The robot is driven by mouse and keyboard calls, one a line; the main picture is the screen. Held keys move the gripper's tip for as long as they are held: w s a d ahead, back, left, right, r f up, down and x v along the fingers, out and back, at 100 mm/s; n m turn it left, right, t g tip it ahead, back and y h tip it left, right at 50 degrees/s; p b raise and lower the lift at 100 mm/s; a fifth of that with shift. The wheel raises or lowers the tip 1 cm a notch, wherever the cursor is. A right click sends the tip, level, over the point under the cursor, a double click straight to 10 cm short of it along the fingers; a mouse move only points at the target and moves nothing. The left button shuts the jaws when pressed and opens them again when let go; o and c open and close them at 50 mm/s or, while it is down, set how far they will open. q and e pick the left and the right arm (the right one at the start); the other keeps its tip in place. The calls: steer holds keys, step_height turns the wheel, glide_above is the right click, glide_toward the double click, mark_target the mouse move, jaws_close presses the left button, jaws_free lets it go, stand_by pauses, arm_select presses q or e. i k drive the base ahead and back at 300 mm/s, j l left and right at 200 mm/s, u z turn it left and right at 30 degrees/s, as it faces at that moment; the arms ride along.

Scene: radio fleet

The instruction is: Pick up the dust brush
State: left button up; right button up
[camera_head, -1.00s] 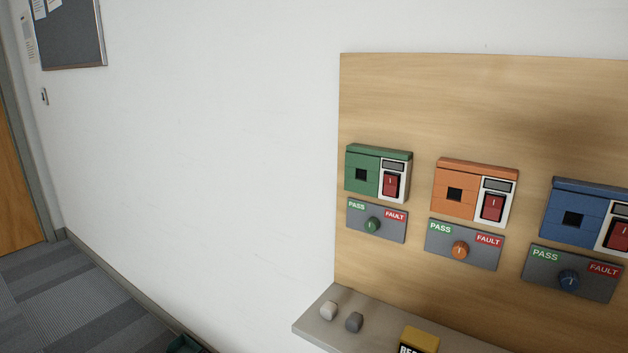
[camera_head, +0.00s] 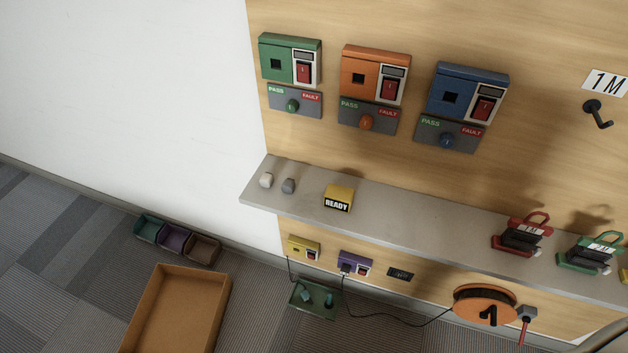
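I cannot make out a dust brush for certain. A green tray (camera_head: 313,300) on the floor under the shelf holds small items too small to name. Neither of my grippers is in view.
A grey shelf (camera_head: 400,215) on the wooden panel carries two knobs, a yellow READY block (camera_head: 338,198), and red (camera_head: 522,235) and green (camera_head: 590,252) devices. An open brown box (camera_head: 178,312) and small bins (camera_head: 175,240) stand on the carpet. A cable runs to the reel.

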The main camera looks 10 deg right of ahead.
mark_target(328, 304)
steer(key=k+j+z, duration=0.1)
steer(key=k+z, duration=0.45)
steer(key=k+j, duration=0.2)
steer(key=k, duration=0.35)
